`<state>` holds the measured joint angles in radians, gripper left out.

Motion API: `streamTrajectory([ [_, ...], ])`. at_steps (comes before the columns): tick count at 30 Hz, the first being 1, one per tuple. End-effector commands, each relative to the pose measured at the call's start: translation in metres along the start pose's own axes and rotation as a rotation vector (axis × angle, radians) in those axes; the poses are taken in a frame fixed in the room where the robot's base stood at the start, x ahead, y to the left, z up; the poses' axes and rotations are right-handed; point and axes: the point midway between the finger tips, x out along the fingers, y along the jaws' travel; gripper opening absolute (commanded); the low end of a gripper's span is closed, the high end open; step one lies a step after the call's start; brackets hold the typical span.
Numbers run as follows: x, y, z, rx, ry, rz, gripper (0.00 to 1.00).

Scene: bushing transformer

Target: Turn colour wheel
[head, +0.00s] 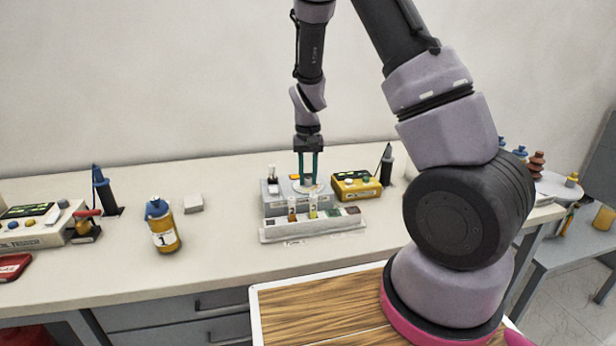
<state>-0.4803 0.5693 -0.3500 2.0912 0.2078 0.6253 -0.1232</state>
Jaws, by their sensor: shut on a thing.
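The colour wheel (318,188) is a pale disc lying flat on top of a small grey box (273,206) on the bench. A small knob (308,184) stands up from its middle. My gripper (308,181) comes straight down from above, and its two teal fingers are shut on the knob. The fingers hide part of the knob and the disc. Two sample tubes stand at the front of the box: an amber one (292,209) and a yellow one (313,206). A long pale stand with coloured squares (340,222) runs along the front. Fine marks on the wheel are too small to read.
A yellow meter (356,187) stands close on the right, with a dark probe (386,165) behind it. A bottle marked 1 (162,228) and a small grey block (193,203) are on the left. A bench tester (35,228) is farther left. Bare bench lies between.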

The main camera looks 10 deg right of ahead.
Motion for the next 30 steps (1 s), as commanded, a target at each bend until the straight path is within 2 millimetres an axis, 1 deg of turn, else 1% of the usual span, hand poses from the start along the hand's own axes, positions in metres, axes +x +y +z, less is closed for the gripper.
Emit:
streamTrajectory([
  [6,-0.0003,-0.0002,-0.0001,0.148,0.0,0.0,0.0],
  [12,-0.0003,0.0001,-0.0002,0.243,0.0,0.0,0.0],
  [18,-0.0003,0.0,-0.0002,0.288,0.0,-0.001,0.0],
  [30,-0.0003,0.0,-0.0002,0.298,0.0,-0.001,0.0],
])
